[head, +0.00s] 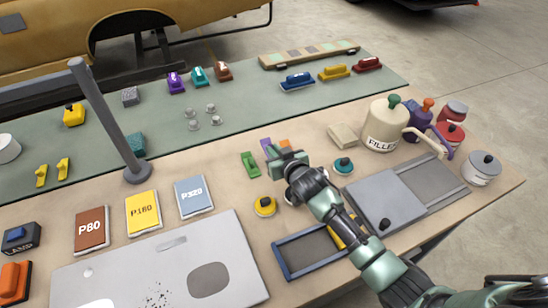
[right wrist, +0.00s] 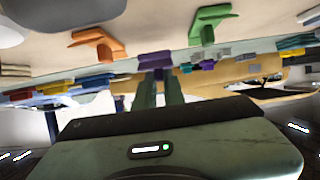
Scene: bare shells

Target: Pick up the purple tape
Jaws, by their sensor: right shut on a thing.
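The purple tape (head: 266,144) shows as a small purple piece at the tips of my right gripper (head: 274,153) in the head view, mostly hidden behind the gripper. In the right wrist view the purple tape (right wrist: 156,59) sits between the two green fingers of the gripper (right wrist: 158,76), which is shut on it. Whether the tape still touches the bench cannot be told. My left gripper is not in view.
A green piece (head: 250,164) lies just left of the gripper and an orange one (head: 285,143) just behind it. A yellow tin (head: 265,206) and teal tin (head: 344,166) stand close by. A grey post (head: 110,125) rises at left.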

